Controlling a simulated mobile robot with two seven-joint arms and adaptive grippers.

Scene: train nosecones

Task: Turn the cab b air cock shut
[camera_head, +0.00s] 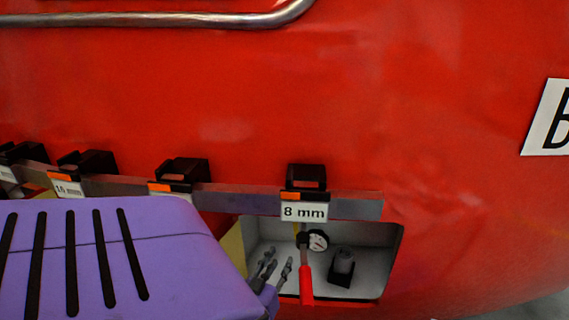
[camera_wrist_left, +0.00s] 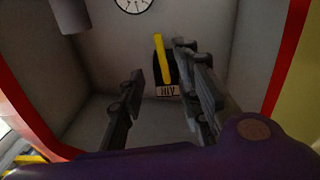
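The air cock shows in the left wrist view as a yellow lever (camera_wrist_left: 162,60) on a black body, at the back wall of a pale recess. Its label (camera_wrist_left: 167,91) appears upside down. The lever stands nearly upright in that picture, tilted slightly. My left gripper (camera_wrist_left: 160,66) is open, with its fingers on either side of the lever, nearer on the right; I cannot tell whether they touch. In the head view my left gripper (camera_head: 276,266) reaches into the left part of the recess (camera_head: 375,240). The cock is mostly hidden there. My right gripper is not in view.
A round gauge (camera_head: 318,240) and a dark fitting (camera_head: 343,267) are in the recess. A red-handled tool (camera_head: 306,286) hangs before it from the rail's 8 mm holder (camera_head: 305,180). More holders line the rail leftward. A yellow panel (camera_head: 233,252) borders the recess.

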